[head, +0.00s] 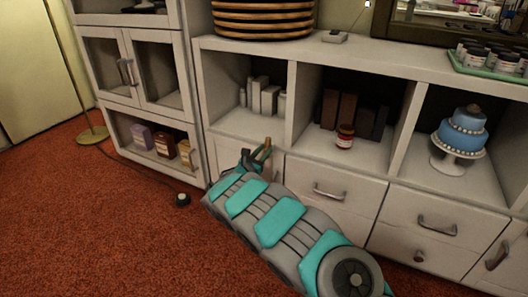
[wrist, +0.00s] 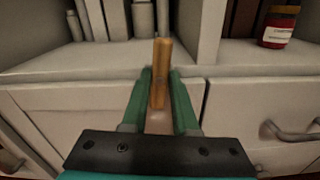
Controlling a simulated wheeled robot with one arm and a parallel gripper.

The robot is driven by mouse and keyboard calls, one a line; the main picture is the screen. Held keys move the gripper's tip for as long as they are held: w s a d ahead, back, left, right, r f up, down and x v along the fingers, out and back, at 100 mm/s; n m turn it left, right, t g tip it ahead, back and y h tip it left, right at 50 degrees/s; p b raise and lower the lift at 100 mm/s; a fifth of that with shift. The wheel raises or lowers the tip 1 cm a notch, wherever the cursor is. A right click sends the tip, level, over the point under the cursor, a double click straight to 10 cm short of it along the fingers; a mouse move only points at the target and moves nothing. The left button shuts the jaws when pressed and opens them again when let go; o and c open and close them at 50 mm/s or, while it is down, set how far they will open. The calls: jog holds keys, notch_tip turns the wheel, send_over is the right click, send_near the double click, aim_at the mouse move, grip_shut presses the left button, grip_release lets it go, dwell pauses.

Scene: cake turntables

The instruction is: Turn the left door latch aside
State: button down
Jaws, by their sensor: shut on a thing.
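A wooden bar, which looks like the latch (wrist: 161,75), stands nearly upright in the wrist view, in front of the cabinet's left lower panel (wrist: 65,105). My gripper (wrist: 160,88) has its green fingers on both sides of the bar and is shut on it. The bar's top sticks up past the fingertips, over the shelf edge. In the head view the bar (head: 266,149) shows as a small tan piece at my gripper (head: 256,161), below the left open shelf. My arm hides most of the panel (head: 224,155) there.
A drawer with a metal handle (head: 330,192) is just right of my gripper. A glass-door cabinet (head: 127,72) is at left. The red carpet in front is mostly clear.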

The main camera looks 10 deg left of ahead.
jog(key=shift+f+m+b, duration=0.1)
jog(key=shift+m+b, duration=0.2)
jog(key=shift+b, duration=0.15)
jog(key=m+b, duration=0.2)
jog(key=b, duration=0.1)
jog(key=shift+d+f+m, duration=0.1)
jog(key=shift+m, duration=0.2)
jog(key=m+b, duration=0.2)
jog(key=m, duration=0.1)
jog(key=shift+m, duration=0.4)
jog(key=shift+d+f+m, duration=0.1)
jog(key=shift+d+m, duration=0.05)
jog(key=shift+m, duration=4.65)
jog(key=c, duration=0.7)
grip_release()
